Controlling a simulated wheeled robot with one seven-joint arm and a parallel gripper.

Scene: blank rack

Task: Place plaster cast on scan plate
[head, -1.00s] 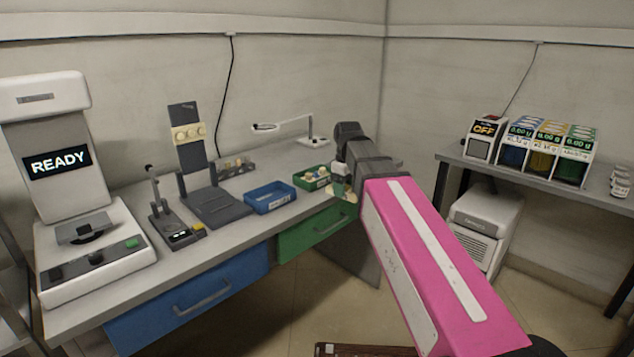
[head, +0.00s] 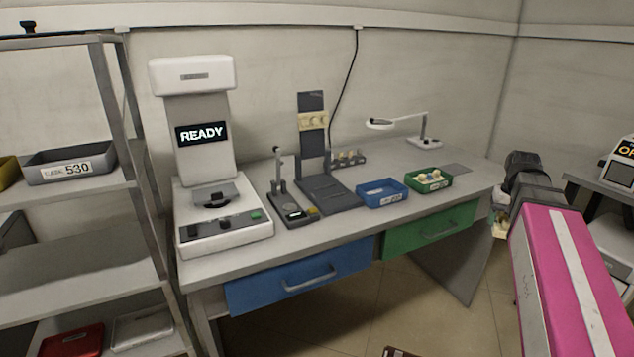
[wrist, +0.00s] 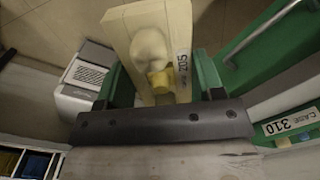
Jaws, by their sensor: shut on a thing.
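My gripper (head: 500,222) is at the right of the head view, beyond the desk's right end and mostly hidden by my arm. In the wrist view my gripper (wrist: 160,92) has its green fingers closed on the cream plaster cast (wrist: 146,30), which bears a label reading 205. Only a small pale part of the cast (head: 499,231) shows in the head view. The scanner (head: 222,235) stands at the desk's left end, its screen reading READY. Its dark scan plate (head: 215,198) looks empty and lies well left of my gripper.
On the desk (head: 350,222) are a dark stand (head: 330,193), a small gauge device (head: 290,208), a blue tray (head: 382,193), a green tray (head: 428,181) holding pale pieces and a lamp (head: 395,124). A shelf rack (head: 85,190) stands left.

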